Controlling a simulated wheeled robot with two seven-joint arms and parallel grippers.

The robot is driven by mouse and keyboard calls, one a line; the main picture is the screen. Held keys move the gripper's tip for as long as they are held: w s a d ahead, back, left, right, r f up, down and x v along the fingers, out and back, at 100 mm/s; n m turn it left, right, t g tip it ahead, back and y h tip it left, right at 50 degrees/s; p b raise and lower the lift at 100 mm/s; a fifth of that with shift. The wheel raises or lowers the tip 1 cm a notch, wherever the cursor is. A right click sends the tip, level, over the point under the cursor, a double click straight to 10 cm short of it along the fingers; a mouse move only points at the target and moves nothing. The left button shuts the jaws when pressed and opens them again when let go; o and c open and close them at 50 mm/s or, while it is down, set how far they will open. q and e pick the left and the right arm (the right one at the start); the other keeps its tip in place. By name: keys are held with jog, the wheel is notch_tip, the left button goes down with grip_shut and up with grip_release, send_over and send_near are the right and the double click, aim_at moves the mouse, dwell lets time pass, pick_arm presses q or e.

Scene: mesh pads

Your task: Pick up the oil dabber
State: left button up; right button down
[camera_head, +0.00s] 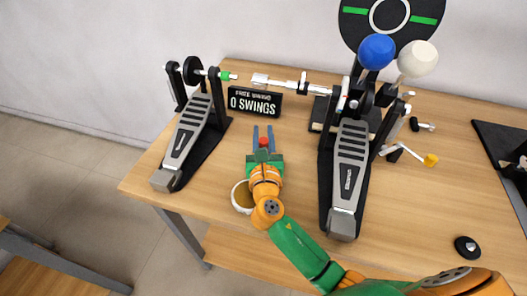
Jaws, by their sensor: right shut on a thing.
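My right gripper (263,136) reaches over the table between two pedals, its grey fingers pointing away from me. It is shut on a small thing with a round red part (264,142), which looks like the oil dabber. Most of that thing is hidden by the green and orange gripper body, so I cannot tell its full shape or whether it touches the table. A round pale cup with a yellowish inside (240,198) stands just left of the gripper's wrist, partly hidden by it. My left gripper is not in view.
A left pedal (187,135) and a right pedal (350,165) flank my gripper, joined by a rod (290,84). A black sign (255,102) stands just behind. A yellow-tipped part (431,160), a black puck (467,251) and a black tray (488,142) lie to the right.

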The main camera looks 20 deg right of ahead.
jog(key=shift+r, duration=0.4)
jog(key=s+r+p, duration=0.5)
jog(key=s+r, duration=0.7)
jog(key=s, duration=0.2)
jog(key=shift+p, duration=0.4)
dwell(1.1)
